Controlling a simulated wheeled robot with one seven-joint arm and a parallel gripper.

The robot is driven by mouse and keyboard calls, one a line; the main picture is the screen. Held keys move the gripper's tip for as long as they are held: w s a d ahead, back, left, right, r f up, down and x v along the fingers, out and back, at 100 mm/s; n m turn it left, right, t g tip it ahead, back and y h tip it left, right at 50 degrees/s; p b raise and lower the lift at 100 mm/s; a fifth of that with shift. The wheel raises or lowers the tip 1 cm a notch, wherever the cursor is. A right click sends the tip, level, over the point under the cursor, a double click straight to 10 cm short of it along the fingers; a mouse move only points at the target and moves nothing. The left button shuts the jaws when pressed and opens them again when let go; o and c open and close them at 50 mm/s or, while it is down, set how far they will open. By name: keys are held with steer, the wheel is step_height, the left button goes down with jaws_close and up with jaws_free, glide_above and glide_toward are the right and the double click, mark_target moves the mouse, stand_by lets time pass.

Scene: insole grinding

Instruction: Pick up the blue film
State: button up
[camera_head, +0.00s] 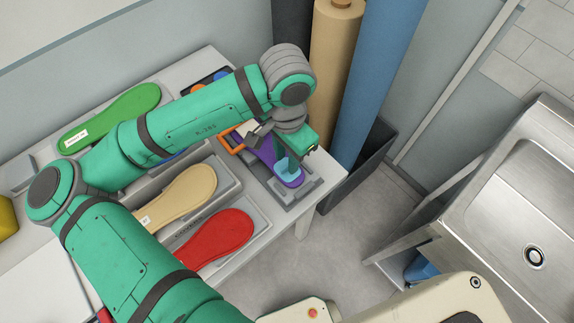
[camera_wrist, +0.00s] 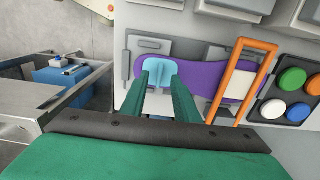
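The blue film (camera_head: 288,171) is a light-blue piece with a raised upright tab, lying on one end of a purple insole (camera_head: 265,149). In the wrist view the film (camera_wrist: 158,68) lies just beyond my fingertips, on the left end of the purple insole (camera_wrist: 205,78). My gripper (camera_head: 289,151) is above the film, pointing down. In the wrist view my gripper (camera_wrist: 164,86) has its two green fingers apart, one on each side of the tab. I cannot tell whether either finger touches it.
An orange frame (camera_wrist: 243,80) stands across the insole, beside my gripper. A palette of coloured discs (camera_wrist: 286,98) is to its right. Red (camera_head: 215,238), tan (camera_head: 185,198) and green (camera_head: 110,118) insoles lie on the table. Tall rolls, one blue (camera_head: 375,75), stand behind.

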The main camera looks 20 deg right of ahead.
steer(key=shift+f, duration=0.85)
jaws_close()
steer(key=shift+w, duration=0.1)
